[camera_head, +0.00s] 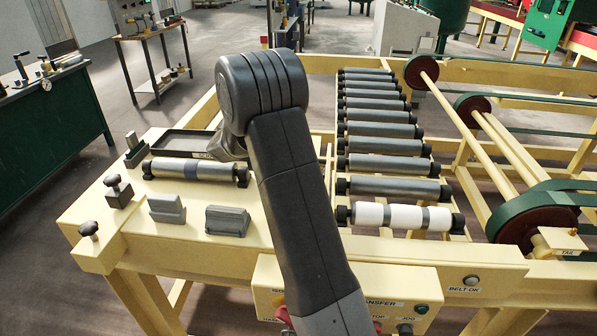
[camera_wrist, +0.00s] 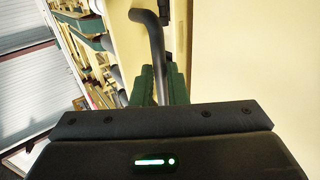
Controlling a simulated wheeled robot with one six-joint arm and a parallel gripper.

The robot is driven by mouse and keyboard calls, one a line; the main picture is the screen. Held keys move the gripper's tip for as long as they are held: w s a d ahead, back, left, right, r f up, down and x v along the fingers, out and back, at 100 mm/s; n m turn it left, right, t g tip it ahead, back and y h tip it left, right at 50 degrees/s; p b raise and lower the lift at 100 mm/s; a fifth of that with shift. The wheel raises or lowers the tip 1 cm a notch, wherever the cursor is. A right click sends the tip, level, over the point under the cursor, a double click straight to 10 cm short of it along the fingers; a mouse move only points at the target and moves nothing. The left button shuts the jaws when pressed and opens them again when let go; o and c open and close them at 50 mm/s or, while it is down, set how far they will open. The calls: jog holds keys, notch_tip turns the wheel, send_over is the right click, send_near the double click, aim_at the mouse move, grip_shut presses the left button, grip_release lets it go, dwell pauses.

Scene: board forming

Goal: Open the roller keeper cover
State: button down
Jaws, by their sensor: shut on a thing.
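In the wrist view my gripper (camera_wrist: 160,80) has green fingers close together around a bent grey bar (camera_wrist: 153,35), which looks like a handle. The bar rises between the fingers and bends toward the left at its top. A plain cream panel (camera_wrist: 250,50) fills the right side of this view. I cannot tell whether the panel is the roller keeper cover. In the head view my arm stands in front of the cream frame and hides my gripper and the bar. No cover can be made out for certain there.
A row of grey rollers (camera_head: 385,147) runs along the frame, with a white-banded roller (camera_head: 398,217) at the near end. A loose roller (camera_head: 195,170), grey blocks (camera_head: 228,221) and a dark tray (camera_head: 184,144) sit left of my arm.

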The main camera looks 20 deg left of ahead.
jog(key=shift+s+a+f, duration=0.1)
jog(key=shift+a+f, duration=0.2)
jog(key=shift+f, duration=0.4)
jog(key=shift+a+f+h+b, duration=0.2)
jog(key=shift+f+h+b, duration=0.2)
jog(key=shift+h, duration=0.3)
jog(key=shift+s, duration=0.1)
jog(key=c, duration=1.4)
grip_release()
jog(key=shift+d, duration=0.1)
jog(key=shift+c, duration=0.2)
jog(key=shift+r, duration=0.1)
jog(key=v, duration=1.4)
jog(key=shift+f, duration=0.2)
